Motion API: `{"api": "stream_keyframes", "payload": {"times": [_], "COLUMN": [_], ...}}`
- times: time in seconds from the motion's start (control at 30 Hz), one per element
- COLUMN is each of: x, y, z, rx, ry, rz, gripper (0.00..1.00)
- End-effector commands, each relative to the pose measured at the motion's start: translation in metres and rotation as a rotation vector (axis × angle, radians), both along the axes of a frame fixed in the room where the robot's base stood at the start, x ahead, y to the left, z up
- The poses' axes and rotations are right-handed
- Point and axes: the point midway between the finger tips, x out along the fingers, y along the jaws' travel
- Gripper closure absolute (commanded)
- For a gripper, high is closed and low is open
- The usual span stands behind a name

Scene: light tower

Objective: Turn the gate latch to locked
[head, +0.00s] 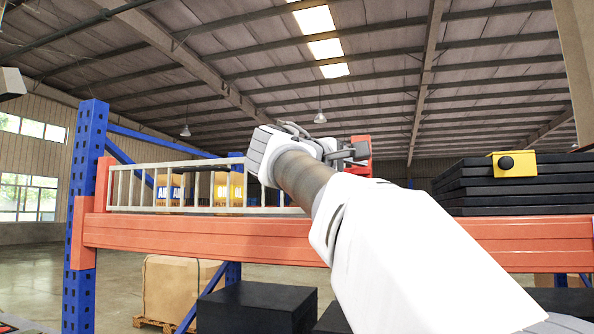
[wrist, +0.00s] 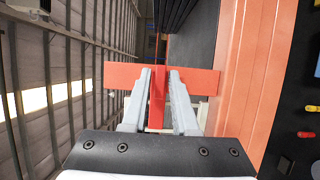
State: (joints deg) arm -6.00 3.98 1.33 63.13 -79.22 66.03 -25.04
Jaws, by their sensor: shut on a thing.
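The gate (head: 122,190) is a pale barred panel standing along the top of the orange rack beam. The red latch (head: 361,143) is at the gate's right end, partly hidden behind my gripper (head: 345,152). In the wrist view the latch (wrist: 122,75) shows a wide red plate with a narrow red bar in front of it. My gripper (wrist: 159,74) is shut on that narrow bar, with one pale finger on each side. I cannot tell the latch's locked or unlocked marking.
The orange beam (head: 190,234) runs across below the gate, joined to a blue upright (head: 84,215) at left. Stacked black slabs (head: 470,190) stand right of the latch, with a yellow block (head: 513,164) bearing a black knob. Yellow boxes (head: 228,188) sit behind the gate.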

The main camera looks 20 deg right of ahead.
Motion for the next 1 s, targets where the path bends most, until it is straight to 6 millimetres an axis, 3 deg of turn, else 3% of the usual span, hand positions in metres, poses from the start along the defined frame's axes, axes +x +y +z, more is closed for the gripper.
{"api": "stream_keyframes", "payload": {"times": [0.47, 0.5, 0.57, 1.0], "x": [0.0001, 0.0001, 0.0001, -0.0050], "y": [-0.0003, -0.0003, -0.0003, 0.0081], "z": [-0.0013, -0.0013, -0.0012, -0.0012], "rx": [0.013, 0.013, 0.012, 0.010], "ry": [-0.006, -0.006, -0.006, -0.006], "rz": [-0.001, -0.001, -0.001, 0.001], "gripper": [1.00, 0.68, 0.57, 0.55]}}
